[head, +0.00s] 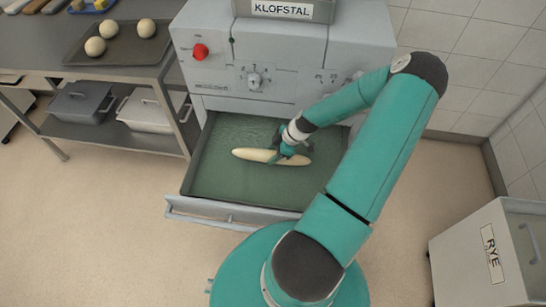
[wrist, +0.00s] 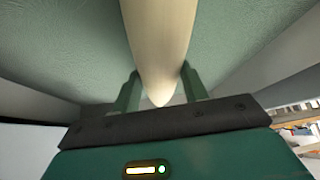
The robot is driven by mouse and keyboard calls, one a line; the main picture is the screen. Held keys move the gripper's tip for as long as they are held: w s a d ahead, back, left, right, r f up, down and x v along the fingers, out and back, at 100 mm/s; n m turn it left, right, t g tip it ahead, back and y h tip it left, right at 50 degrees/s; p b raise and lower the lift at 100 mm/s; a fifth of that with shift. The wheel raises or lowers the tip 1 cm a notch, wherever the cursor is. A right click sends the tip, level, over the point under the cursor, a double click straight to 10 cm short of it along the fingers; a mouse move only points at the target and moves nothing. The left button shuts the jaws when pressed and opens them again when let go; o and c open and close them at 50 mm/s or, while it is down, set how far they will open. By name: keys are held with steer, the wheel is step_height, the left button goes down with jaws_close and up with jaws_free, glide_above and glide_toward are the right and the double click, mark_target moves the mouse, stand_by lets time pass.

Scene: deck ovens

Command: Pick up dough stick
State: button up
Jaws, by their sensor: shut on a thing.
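The dough stick (head: 254,155) is a long pale loaf shape with tapered ends. In the head view it lies across the green-lined open drawer (head: 225,185), or just above its floor; I cannot tell which. In the wrist view the dough stick (wrist: 158,45) runs between the two green fingers of my gripper (wrist: 160,92), one on each side. The part under the gripper is hidden in the head view.
The drawer is pulled out below the grey machine labelled KLOFSTAL (head: 283,10). A bench at left holds a dark tray (head: 112,50) with several dough balls, with lidded bins (head: 150,108) below. A RYE bin (head: 480,250) stands at right. Floor left of the drawer is clear.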

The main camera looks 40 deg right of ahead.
steer(key=s+a+r, duration=0.8)
steer(key=s+r, duration=0.1)
steer(key=s, duration=0.2)
steer(key=shift+a+r, duration=0.3)
steer(key=shift+r, duration=0.05)
steer(key=w+a+f+m+t+h, duration=0.1)
steer(key=w+a+m, duration=0.15)
steer(key=w, duration=0.55)
steer(key=w+a+f+m+t+h, duration=0.15)
steer(key=w+a, duration=0.25)
steer(key=w, duration=0.4)
steer(key=w+a+r+m+h, duration=0.2)
steer(key=w+a+m, duration=0.3)
steer(key=w+a, duration=0.7)
steer(key=shift+a+r+m, duration=0.2)
steer(key=shift+r+m, duration=0.2)
steer(key=shift+r, duration=0.3)
steer(key=shift+h, duration=0.25)
steer(key=shift+s, duration=0.1)
